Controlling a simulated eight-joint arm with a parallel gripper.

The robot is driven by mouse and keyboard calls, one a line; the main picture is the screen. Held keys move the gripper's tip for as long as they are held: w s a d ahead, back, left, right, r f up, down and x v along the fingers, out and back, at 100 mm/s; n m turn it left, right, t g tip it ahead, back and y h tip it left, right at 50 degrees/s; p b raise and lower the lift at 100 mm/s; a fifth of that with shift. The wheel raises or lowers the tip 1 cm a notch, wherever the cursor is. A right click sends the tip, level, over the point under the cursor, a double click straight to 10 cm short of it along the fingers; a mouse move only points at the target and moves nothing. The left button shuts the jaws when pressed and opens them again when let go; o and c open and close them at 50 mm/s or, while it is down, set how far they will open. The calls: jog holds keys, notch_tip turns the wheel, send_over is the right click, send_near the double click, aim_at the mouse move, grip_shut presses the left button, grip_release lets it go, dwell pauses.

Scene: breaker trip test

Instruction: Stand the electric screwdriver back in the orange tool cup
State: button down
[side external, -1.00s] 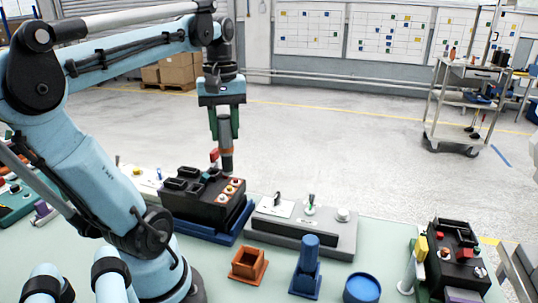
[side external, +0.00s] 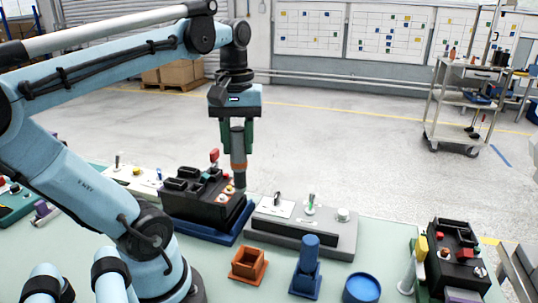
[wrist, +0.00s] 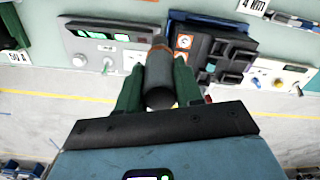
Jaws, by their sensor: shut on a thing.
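My gripper (side external: 238,136) is shut on the electric screwdriver (side external: 238,164), a dark grey cylinder with an orange-brown band, which hangs upright between the green fingers. In the side view it appears in front of or above the right end of the black breaker unit; I cannot tell the gap. In the wrist view the screwdriver (wrist: 160,82) is between the fingers (wrist: 157,90), its lower end hard to make out. The orange tool cup (side external: 248,264) is a small square holder on the pale green table, below and slightly right of the gripper in the side view. Its opening looks empty.
The black breaker unit (side external: 205,203) sits on a blue base, with a red lever up. A grey test panel (side external: 320,234) stands to its right. A blue holder (side external: 307,268) and blue round cup (side external: 361,288) are right of the orange cup. Another black unit (side external: 455,262) is far right.

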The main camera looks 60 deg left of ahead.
jog(key=s+d+f+m, duration=0.2)
jog(key=d+f+m, duration=0.1)
jog(key=d, duration=0.6)
jog(key=shift+s+f+m, duration=0.25)
jog(key=shift+f+m, duration=0.05)
jog(key=shift+a+f, duration=0.1)
jog(key=shift+f, duration=2.75)
jog(key=shift+f, duration=2.8)
jog(key=c, duration=0.7)
grip_release()
jog(key=shift+o, duration=0.2)
jog(key=shift+r, duration=0.15)
notch_tip(320, 180, up, 12)
